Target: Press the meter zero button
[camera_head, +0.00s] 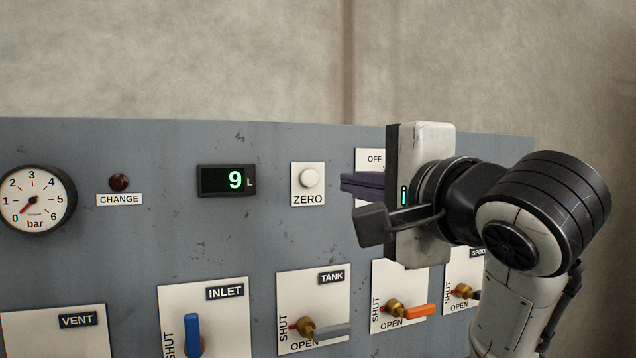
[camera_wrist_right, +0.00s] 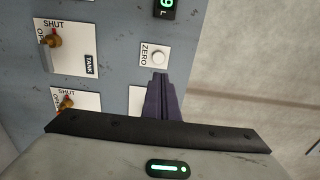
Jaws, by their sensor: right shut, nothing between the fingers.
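The zero button (camera_head: 308,178) is a round white button on a white plate labelled ZERO, on the grey panel. It also shows in the right wrist view (camera_wrist_right: 158,58), just beyond the fingertips. The meter display (camera_head: 228,181) left of it reads 9 L in green. My right gripper (camera_head: 345,184) is shut and empty, its dark purple fingers pointing left towards the button. In the head view a gap shows between the fingertips and the button plate. In the wrist view the shut fingers (camera_wrist_right: 159,78) lie close below the button; contact cannot be told. My left gripper is not in view.
A pressure gauge (camera_head: 33,200) and a dark red CHANGE lamp (camera_head: 119,183) are on the left. Valve handles stick out below: blue INLET (camera_head: 192,334), grey TANK (camera_head: 330,331) and orange (camera_head: 420,312). An OFF plate (camera_head: 371,160) is partly hidden behind my right gripper.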

